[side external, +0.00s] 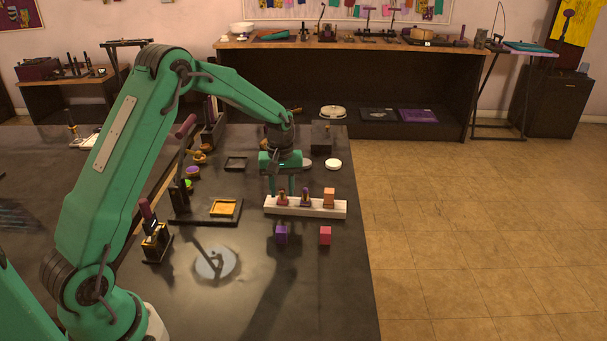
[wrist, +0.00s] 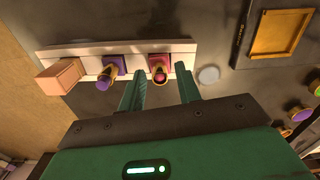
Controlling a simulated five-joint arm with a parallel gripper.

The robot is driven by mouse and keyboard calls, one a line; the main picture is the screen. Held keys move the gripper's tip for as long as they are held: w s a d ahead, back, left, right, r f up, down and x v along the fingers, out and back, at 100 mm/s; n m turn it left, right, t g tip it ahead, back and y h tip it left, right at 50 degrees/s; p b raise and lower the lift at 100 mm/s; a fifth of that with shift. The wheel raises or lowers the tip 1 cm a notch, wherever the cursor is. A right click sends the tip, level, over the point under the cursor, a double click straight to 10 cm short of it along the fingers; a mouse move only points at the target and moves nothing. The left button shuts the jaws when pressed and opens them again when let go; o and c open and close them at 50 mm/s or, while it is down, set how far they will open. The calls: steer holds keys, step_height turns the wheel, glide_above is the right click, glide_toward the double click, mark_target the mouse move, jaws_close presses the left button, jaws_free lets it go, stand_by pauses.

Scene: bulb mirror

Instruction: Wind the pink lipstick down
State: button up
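The pink lipstick (side external: 283,199) stands upright in the left slot of a white rack (side external: 340,209). In the wrist view the pink lipstick (wrist: 159,69) shows its reddish tip above a gold collar and pink base. My gripper (side external: 281,190) points down over it. In the wrist view my gripper (wrist: 160,68) is open, with one green finger on each side of the lipstick and visible gaps between. How far the tip sticks out is hard to judge. A purple lipstick (wrist: 112,68) stands beside it, then a closed orange one (wrist: 60,76).
A purple block (side external: 281,235) and a pink block (side external: 325,235) sit on the dark table in front of the rack. A yellow-topped tray (side external: 223,208) is left of the rack. The table's right edge is close to the rack.

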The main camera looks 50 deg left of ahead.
mark_target(282, 191)
steer(key=shift+r, duration=4.4)
steer(key=shift+r, duration=0.1)
steer(key=s+d+r+m+t, duration=0.2)
steer(key=s+d+r+m, duration=0.4)
steer(key=s+r, duration=0.5)
steer(key=s+d+m+t, duration=0.1)
steer(key=s+d+m, duration=0.1)
steer(key=s, duration=0.6)
steer(key=s+d+m+t, duration=0.2)
steer(key=s+d, duration=0.2)
steer(key=s, duration=0.5)
steer(key=shift+d+r+t, duration=0.15)
steer(key=shift+r+t, duration=0.05)
steer(key=shift+t, duration=0.1)
